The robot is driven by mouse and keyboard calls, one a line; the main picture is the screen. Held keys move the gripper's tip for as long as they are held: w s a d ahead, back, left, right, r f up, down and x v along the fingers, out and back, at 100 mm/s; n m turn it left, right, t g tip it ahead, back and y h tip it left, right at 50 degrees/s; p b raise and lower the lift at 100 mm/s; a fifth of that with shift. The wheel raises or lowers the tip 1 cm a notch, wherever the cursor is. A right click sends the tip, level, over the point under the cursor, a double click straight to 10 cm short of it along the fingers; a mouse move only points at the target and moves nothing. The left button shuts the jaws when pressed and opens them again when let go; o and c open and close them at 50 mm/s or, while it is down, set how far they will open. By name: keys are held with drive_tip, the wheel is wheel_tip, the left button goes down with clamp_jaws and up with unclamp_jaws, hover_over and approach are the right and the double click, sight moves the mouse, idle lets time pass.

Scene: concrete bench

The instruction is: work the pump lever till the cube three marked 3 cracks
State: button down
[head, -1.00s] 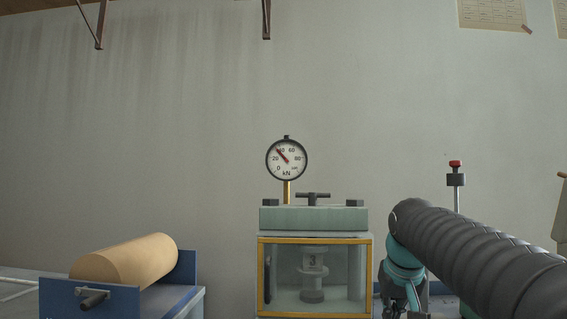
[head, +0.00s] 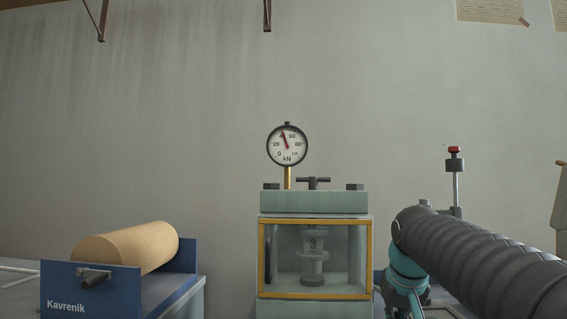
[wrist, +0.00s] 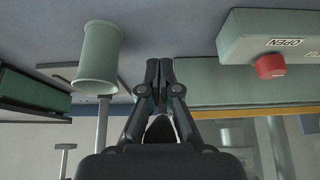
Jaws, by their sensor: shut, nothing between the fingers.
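The cube marked 3 (head: 313,244) sits between round platens inside the press (head: 314,203), behind a yellow-framed clear guard. It looks whole, though small at this size. The gauge (head: 287,145) on top has its red needle between 40 and 60 kN. My gripper (wrist: 159,64) is shut and empty in the wrist view, beside the press; the head view does not show its fingers. I cannot identify the pump lever for certain.
A red knob (wrist: 270,66) by an OPEN label is right of my gripper in the wrist view. A red-capped rod (head: 456,175) stands behind my arm. A tan roller (head: 128,248) on a blue Kavrenik stand (head: 92,293) is at left.

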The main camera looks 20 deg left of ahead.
drive_tip(key=shift+w+f+b, duration=0.1)
drive_tip(key=shift+f+b, duration=0.95)
drive_tip(key=shift+f, duration=0.85)
drive_tip(key=shift+r, duration=0.1)
drive_tip(key=r+p, duration=0.1)
drive_tip(key=w+r+p, duration=0.1)
drive_tip(key=p, duration=0.1)
drive_tip(key=r+p, duration=0.2)
drive_tip(key=shift+w+a+r, duration=0.1)
drive_tip(key=shift+w+a, duration=0.05)
drive_tip(key=shift+w, duration=0.25)
drive_tip(key=shift+w+r+p, duration=0.2)
drive_tip(key=shift+r+p, duration=0.75)
drive_tip(key=shift+p, duration=0.05)
drive_tip(key=shift+w+a+r, duration=0.1)
drive_tip(key=shift+w+r, duration=0.15)
drive_tip(key=shift+r, duration=0.25)
drive_tip(key=shift+w+a+r, duration=0.1)
drive_tip(key=shift+w+r, duration=0.1)
drive_tip(key=shift+r, duration=0.45)
drive_tip(key=c, duration=1)
unclamp_jaws()
drive_tip(key=shift+s, duration=0.1)
drive_tip(key=shift+o, duration=0.2)
drive_tip(key=shift+f, duration=0.1)
